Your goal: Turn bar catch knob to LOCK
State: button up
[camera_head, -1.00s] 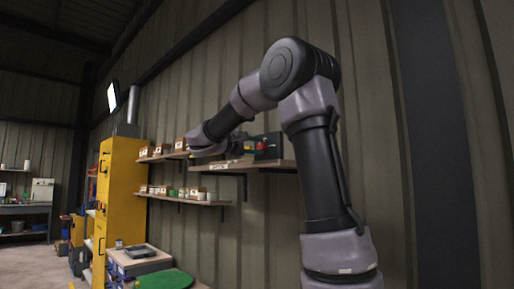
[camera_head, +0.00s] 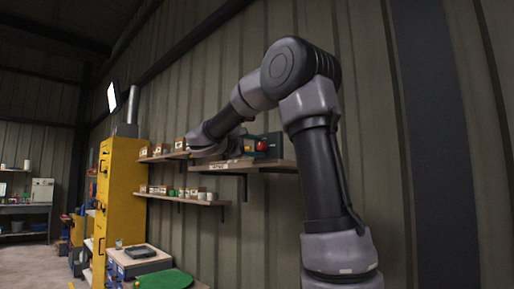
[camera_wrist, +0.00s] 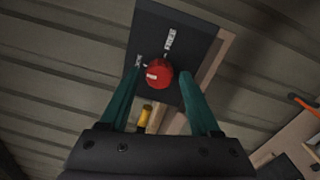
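The red round knob (camera_wrist: 159,74) sits on a dark panel (camera_wrist: 195,28) in the wrist view and has a short white mark on its face. A white label that seems to read FREE (camera_wrist: 170,39) is above it, and a smaller label (camera_wrist: 138,61), too small to read, is at its upper left. My gripper (camera_wrist: 160,78) has its two teal fingers apart, one on each side of the knob; I cannot tell whether they touch it. In the head view the red knob (camera_head: 262,146) shows beside the gripper at the wall shelf.
The panel stands at a wooden shelf (camera_head: 262,164) on the ribbed wall. A yellow item (camera_wrist: 146,114) lies below the knob between my fingers. A lower shelf (camera_head: 205,202) holds small containers, and a yellow cabinet (camera_head: 122,190) stands to the left.

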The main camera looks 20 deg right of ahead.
dwell(0.3)
jog(key=v, duration=1)
jog(key=shift+s+a, duration=0.15)
jog(key=shift+a, duration=0.2)
jog(key=shift+f, duration=0.15)
jog(key=s+d+f+m+g+y, duration=0.1)
jog(key=s+d+f+y, duration=0.2)
jog(key=s+f+y, duration=0.35)
jog(key=s+d+f+m+g+y, duration=0.2)
jog(key=s+d+f+y, duration=0.1)
jog(key=s+f, duration=0.55)
jog(key=s+a+f+m+t+y, duration=0.3)
jog(key=s+a+f+m+y, duration=0.4)
jog(key=a, duration=0.4)
jog(key=shift+s+f+t+y, duration=0.4)
jog(key=shift+s+f+y, duration=0.3)
jog(key=shift+y, duration=0.65)
